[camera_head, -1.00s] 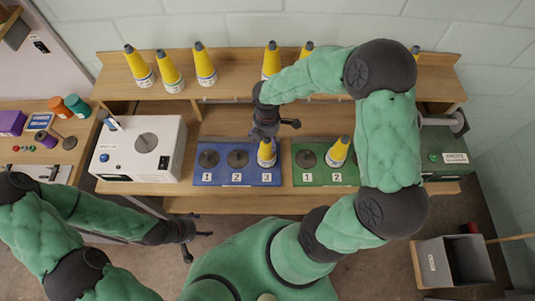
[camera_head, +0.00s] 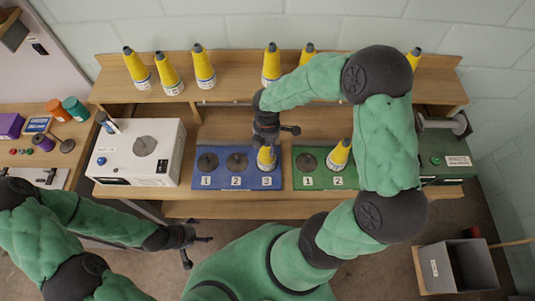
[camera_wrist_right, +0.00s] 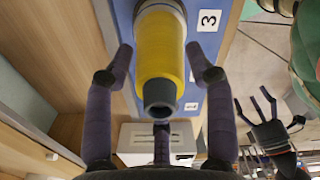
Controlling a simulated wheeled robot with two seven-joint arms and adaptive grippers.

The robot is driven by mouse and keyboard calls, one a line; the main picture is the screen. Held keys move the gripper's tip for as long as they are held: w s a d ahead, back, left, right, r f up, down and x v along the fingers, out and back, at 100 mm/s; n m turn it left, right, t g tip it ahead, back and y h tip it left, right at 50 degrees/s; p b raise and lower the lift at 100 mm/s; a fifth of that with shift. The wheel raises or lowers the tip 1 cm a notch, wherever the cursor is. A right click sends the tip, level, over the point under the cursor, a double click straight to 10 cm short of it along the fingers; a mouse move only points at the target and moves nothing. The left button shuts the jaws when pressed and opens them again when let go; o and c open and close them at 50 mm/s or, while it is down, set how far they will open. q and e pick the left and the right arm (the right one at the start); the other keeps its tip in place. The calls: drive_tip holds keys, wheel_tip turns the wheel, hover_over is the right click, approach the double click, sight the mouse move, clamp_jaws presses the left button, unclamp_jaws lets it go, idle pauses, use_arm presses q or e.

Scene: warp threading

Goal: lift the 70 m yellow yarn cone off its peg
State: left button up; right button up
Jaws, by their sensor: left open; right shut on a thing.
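A yellow yarn cone (camera_head: 266,160) with a grey tip stands at position 3 of the blue board (camera_head: 213,181). Its label is too small to read. My right gripper (camera_head: 268,143) is over its upper part and is shut on it. In the right wrist view the fingers (camera_wrist_right: 160,62) lie on both sides of the cone (camera_wrist_right: 160,42), whose grey tip points toward the palm. The peg under the cone is hidden. My left gripper (camera_head: 198,250) is open and empty in front of the bench, and it also shows in the right wrist view (camera_wrist_right: 255,108).
A second yellow cone (camera_head: 340,155) stands on the green board (camera_head: 318,183) close by on the right. Several yellow cones line the back shelf (camera_head: 230,88). A white box with a grey disc (camera_head: 112,165) stands left of the blue board. Blue positions 1 and 2 hold no cone.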

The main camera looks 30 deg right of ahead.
wheel_tip(320, 180, up, 8)
drive_tip(key=p, duration=0.6)
drive_tip(key=shift+p, duration=0.35)
idle(0.3)
